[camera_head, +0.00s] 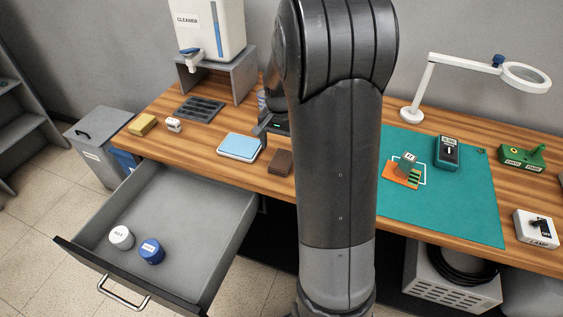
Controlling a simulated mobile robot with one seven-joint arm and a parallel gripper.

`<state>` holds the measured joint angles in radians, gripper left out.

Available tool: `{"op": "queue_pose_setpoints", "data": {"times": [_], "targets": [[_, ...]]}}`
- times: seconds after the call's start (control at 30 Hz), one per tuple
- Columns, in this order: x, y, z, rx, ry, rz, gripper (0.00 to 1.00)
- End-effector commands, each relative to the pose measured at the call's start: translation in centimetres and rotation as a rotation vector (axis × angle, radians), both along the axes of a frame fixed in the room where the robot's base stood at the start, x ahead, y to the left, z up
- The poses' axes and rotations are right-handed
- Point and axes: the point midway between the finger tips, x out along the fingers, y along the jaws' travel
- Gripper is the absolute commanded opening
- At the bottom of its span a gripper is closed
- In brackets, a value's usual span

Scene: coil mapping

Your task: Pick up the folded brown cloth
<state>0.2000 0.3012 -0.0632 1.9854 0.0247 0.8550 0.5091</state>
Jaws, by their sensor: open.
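The folded brown cloth (280,163) is a small dark brown rectangle. My gripper (264,124) shows only in part as dark grey pieces past the left side of my arm. It is open and appears behind the cloth in the picture, apart from it. The rest of it is hidden behind my upright arm.
An open drawer (185,203) with two capped jars juts out below the bench (210,137). A green mat (455,205) with small devices lies to the right. A cleaner dispenser (208,27) stands behind.

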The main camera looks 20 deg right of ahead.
Motion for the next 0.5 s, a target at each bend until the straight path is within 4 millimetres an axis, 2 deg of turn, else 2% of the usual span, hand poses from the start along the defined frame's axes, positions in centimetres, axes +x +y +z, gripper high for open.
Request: {"op": "queue_pose_setpoints", "data": {"times": [0.3,0.5], "targets": [[-0.2,-0.4,-4.4,0.001,0.003,0.0,0.8],[-0.1,-0.4,-5.0,0.001,0.001,0.0,0.8]]}}
